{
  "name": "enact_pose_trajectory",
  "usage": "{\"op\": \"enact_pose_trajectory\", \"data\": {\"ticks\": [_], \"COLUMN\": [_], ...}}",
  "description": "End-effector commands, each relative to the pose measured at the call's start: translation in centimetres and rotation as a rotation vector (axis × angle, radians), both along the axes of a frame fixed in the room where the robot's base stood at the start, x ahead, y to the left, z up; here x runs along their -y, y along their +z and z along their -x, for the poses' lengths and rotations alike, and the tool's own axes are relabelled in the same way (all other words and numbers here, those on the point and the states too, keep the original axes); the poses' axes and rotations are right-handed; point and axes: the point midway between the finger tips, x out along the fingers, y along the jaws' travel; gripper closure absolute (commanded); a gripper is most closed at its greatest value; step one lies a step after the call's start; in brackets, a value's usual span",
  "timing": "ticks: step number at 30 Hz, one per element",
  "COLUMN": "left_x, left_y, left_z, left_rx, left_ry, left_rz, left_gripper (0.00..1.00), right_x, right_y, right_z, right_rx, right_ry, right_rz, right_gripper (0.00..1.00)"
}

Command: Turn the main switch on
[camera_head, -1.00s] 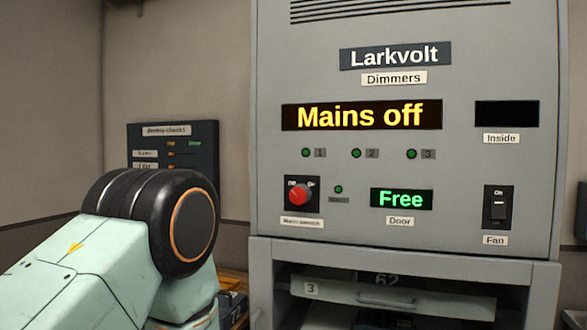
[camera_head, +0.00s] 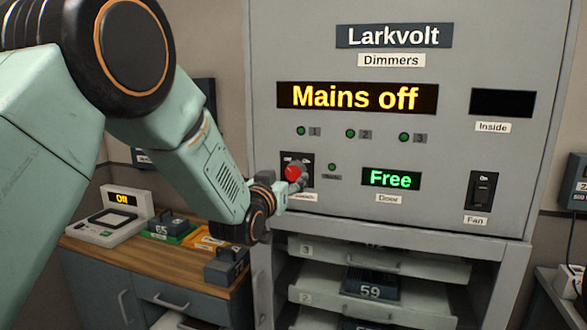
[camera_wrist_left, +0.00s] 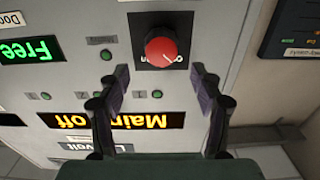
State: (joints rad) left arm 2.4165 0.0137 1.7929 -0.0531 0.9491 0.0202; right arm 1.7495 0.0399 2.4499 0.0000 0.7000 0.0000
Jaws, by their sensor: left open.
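The main switch is a red round knob (camera_head: 292,174) on a black plate at the lower left of the grey Larkvolt dimmer cabinet (camera_head: 345,215). The display above it (camera_head: 357,97) reads "Mains off" in yellow. My left gripper (camera_head: 299,180) is at the knob in the head view and partly covers the plate and its label. In the left wrist view, which is upside down, the red knob (camera_wrist_left: 168,47) lies just beyond the fingertips. The left gripper (camera_wrist_left: 160,73) is open, with a finger on either side and nothing between them. My right gripper is not in view.
A green "Free" door display (camera_head: 391,179) and a black fan switch (camera_head: 482,190) sit right of the knob. Below are open shelves with a module marked 59 (camera_head: 371,288). A wooden-topped bench (camera_head: 130,255) with a device reading "Off" (camera_head: 112,214) stands at left.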

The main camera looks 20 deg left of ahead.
Motion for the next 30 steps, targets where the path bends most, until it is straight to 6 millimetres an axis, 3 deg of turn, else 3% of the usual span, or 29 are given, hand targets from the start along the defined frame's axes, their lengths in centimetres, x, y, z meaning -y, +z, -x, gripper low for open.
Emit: {"op": "enact_pose_trajectory", "data": {"ticks": [12, 25, 30], "left_x": [0.3, 0.3, 0.3], "left_y": [0.0, -0.1, -0.1], "left_z": [-4.8, -5.5, -5.5], "left_rx": [-0.001, -0.002, -0.002], "left_ry": [0.000, 0.000, 0.000], "left_rz": [0.001, 0.001, 0.001], "left_gripper": [0.34, 0.34, 0.47], "right_x": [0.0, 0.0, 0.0], "right_y": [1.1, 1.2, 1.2], "right_z": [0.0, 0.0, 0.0], "right_rx": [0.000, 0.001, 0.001], "right_ry": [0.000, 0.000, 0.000], "right_rz": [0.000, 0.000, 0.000], "right_gripper": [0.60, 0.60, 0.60]}}
